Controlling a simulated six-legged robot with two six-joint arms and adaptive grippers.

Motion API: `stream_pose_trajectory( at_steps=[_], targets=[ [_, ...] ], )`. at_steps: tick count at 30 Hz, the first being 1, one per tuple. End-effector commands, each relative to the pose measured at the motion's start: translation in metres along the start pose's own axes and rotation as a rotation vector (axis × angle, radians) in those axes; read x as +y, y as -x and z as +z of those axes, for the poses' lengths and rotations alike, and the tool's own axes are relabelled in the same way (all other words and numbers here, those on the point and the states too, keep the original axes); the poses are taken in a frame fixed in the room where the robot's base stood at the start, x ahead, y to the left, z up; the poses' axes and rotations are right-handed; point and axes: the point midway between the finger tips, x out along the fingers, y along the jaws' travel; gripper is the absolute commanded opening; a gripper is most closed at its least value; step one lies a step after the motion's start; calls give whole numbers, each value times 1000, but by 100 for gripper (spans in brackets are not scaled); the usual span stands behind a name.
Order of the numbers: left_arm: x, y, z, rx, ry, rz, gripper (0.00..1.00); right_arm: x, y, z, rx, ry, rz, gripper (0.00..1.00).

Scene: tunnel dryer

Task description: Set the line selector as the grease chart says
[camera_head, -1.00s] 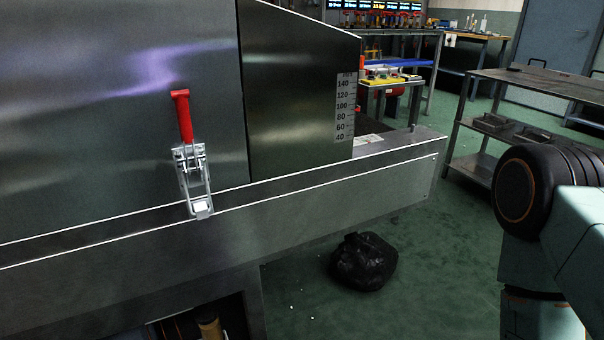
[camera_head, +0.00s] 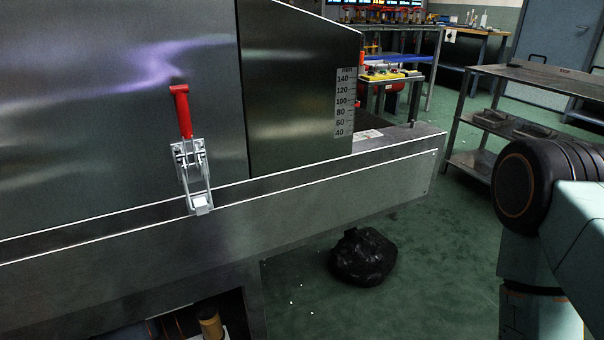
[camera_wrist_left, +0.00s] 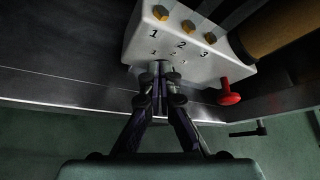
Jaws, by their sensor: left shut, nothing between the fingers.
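In the left wrist view a white block (camera_wrist_left: 181,45) carries brass hex fittings (camera_wrist_left: 186,26) along its upper face and the numbers 1, 2 and 3, with a fainter row of figures below. A red knob (camera_wrist_left: 229,95) sticks out at its right lower side. My left gripper (camera_wrist_left: 161,76) is shut and empty, its fingertips close under the left part of the block, near the faint 1; I cannot tell whether they touch it. They partly cover a metal part there. No chart is readable. My right gripper is out of view.
A steel machine housing (camera_head: 310,197) with a red-handled clamp (camera_head: 183,112) and a millimetre scale (camera_head: 344,102) fills the left. A brass-coloured cylinder (camera_head: 210,323) shows in the opening below. A black bag (camera_head: 362,257) lies on the green floor. A workbench (camera_head: 545,82) stands right.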

Motion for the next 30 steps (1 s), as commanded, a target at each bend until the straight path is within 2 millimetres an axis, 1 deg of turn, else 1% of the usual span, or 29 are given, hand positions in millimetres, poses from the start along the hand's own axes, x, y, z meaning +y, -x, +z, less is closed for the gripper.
stream_pose_trajectory(
  at_steps=[20,30],
  targets=[
    [-2,0,0,-1,0,-1,0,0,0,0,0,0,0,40],
    [-3,5,7,0,0,-1,0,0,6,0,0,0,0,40]
  ],
)
